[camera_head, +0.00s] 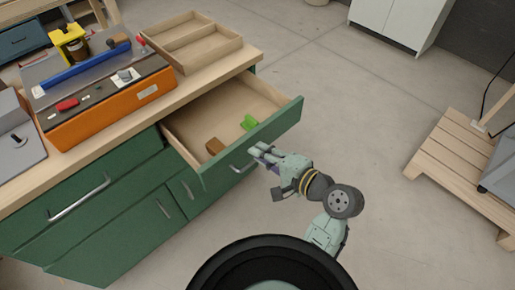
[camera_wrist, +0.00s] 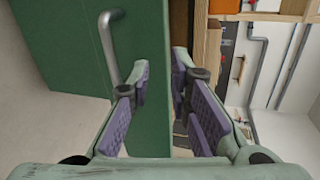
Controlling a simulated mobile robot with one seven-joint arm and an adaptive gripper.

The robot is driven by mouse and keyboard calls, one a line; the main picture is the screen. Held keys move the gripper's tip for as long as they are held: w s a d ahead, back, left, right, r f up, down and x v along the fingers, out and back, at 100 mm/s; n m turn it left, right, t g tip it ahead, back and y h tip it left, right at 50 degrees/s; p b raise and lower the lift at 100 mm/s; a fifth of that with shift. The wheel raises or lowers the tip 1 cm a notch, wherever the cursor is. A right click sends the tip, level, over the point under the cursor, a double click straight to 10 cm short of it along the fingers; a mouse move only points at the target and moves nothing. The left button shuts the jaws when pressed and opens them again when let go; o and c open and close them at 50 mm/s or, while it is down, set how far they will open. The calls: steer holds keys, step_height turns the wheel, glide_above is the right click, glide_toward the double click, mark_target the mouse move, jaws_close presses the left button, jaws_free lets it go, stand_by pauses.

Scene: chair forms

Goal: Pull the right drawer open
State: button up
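The right drawer (camera_head: 275,126) of the green cabinet stands pulled out in the head view, with its pale wooden inside showing. Its metal handle (camera_head: 243,165) is on the front, partly hidden by my gripper (camera_head: 258,153). In the wrist view, the handle (camera_wrist: 111,45) is near the left finger of my gripper (camera_wrist: 160,72), not between the fingertips. The fingers are apart. The green drawer front (camera_wrist: 150,40) shows between and behind them; the right finger is near its top edge. I cannot tell whether a finger touches it.
A wooden pallet (camera_head: 462,165) stands at the right, with clear floor between.

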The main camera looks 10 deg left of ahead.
steer(key=shift+s+f+p+v, duration=0.1)
steer(key=shift+f+p+v, duration=0.1)
steer(key=shift+p+v, duration=0.9)
steer(key=shift+s+f+p+v, duration=0.15)
steer(key=shift+p+v, duration=0.2)
steer(key=shift+v, duration=1.5)
steer(key=shift+c, duration=0.2)
